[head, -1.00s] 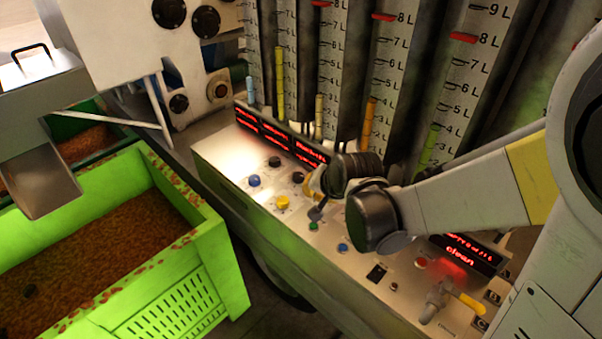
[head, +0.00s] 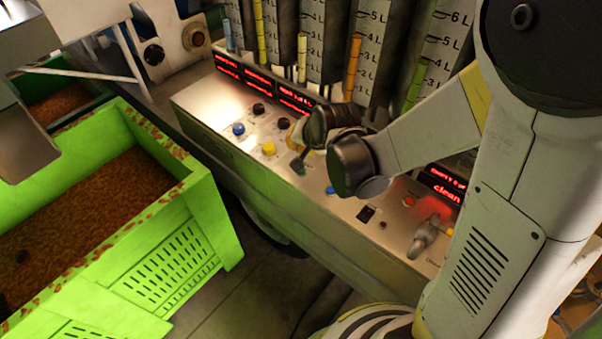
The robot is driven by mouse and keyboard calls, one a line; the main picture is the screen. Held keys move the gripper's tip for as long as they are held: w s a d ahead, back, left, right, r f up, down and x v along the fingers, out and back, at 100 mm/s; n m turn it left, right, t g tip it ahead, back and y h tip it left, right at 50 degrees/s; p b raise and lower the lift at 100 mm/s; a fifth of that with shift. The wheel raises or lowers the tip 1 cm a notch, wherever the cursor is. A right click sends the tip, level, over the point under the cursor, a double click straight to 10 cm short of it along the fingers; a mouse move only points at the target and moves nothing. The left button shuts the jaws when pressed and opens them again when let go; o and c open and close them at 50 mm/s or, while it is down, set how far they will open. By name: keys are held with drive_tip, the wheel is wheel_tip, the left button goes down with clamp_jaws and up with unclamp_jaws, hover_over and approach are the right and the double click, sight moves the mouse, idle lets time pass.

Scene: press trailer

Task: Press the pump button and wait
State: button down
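The control panel (head: 205,98) is a pale slanted metal surface with several buttons. A blue button (head: 239,129), a yellow button (head: 268,149) and two black knobs (head: 258,109) are on its left part. I cannot read which one is the pump button. My gripper (head: 297,163) is low over the panel, right of the yellow button, with a dark finger pointing down near a small green button (head: 301,171). My wrist hides part of the panel behind it. I cannot tell whether the fingertip touches anything, or whether the fingers are open or shut.
Red lit displays (head: 262,82) line the panel's back edge, below tall litre gauges (head: 373,60). A valve handle (head: 424,236) sticks up at the panel's right. A green crate (head: 205,225) of brown material stands at left. Dark floor (head: 265,275) shows between crate and panel.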

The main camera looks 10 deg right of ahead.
wheel_tip(320, 180, down, 6)
drive_tip(key=b, duration=0.4)
idle(1.2)
drive_tip(key=shift+f+b, duration=0.35)
drive_tip(key=shift+b, duration=0.3)
drive_tip(key=shift+f+b, duration=0.35)
drive_tip(key=shift+r, duration=0.1)
idle(0.6)
drive_tip(key=shift+r+p, duration=0.6)
drive_tip(key=shift+r, duration=0.1)
drive_tip(key=shift+r, duration=0.1)
drive_tip(key=shift+r+p, duration=2)
drive_tip(key=shift+r, duration=0.45)
